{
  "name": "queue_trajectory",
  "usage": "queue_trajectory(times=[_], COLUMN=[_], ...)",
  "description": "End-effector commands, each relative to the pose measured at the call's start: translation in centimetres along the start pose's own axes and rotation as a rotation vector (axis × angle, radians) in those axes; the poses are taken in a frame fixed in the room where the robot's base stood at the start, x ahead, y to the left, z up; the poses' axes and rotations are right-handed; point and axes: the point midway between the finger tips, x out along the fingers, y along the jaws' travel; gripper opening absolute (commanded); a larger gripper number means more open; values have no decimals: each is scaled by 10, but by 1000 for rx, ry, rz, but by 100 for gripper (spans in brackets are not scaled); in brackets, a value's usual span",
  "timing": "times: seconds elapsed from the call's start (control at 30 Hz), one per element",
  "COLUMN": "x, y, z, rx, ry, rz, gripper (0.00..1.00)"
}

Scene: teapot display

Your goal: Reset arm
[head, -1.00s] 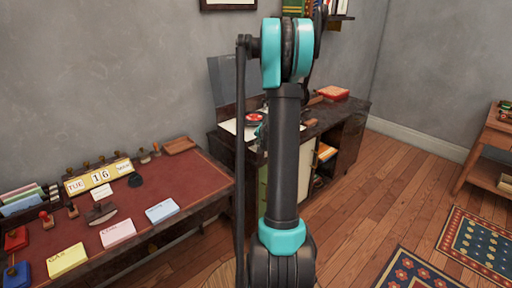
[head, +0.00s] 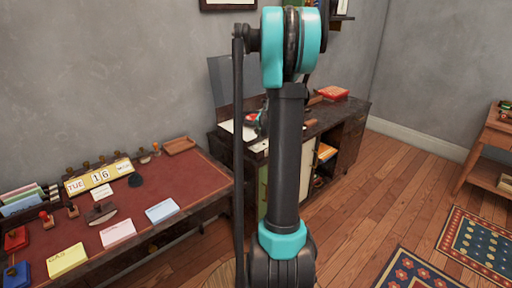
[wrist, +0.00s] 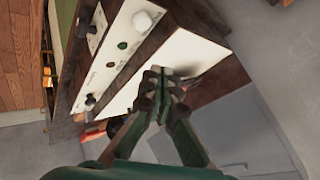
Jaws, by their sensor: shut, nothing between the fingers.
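My gripper (wrist: 160,82) shows in the wrist view with its fingers together and nothing between them. It is in front of a white panel (wrist: 178,62) on the dark cabinet; I cannot tell the gap between them. In the head view my arm (head: 286,160) stands upright in the middle and hides most of the gripper and part of the cabinet top.
A desk (head: 150,192) with a calendar (head: 99,177) and coloured cards is at left. A small wooden table (head: 488,150) is at right. Wooden floor (head: 375,205) lies open between.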

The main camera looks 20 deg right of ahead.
Motion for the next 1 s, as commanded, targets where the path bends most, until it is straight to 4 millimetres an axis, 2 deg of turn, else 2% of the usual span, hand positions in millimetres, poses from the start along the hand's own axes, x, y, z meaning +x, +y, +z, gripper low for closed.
queue_trajectory(times=[0.53, 0.67, 0.77, 0.9, 1.0], x=[-5, -10, -27, -65, -94], y=[-3, -7, -13, -20, -17], z=[-3, 6, 32, 94, 142], rx=[0, -19, -72, -200, -304], ry=[0, -11, -42, -113, -170], rz=[0, 2, 9, 29, 44], gripper=[0, 0, 0, 0, 0])
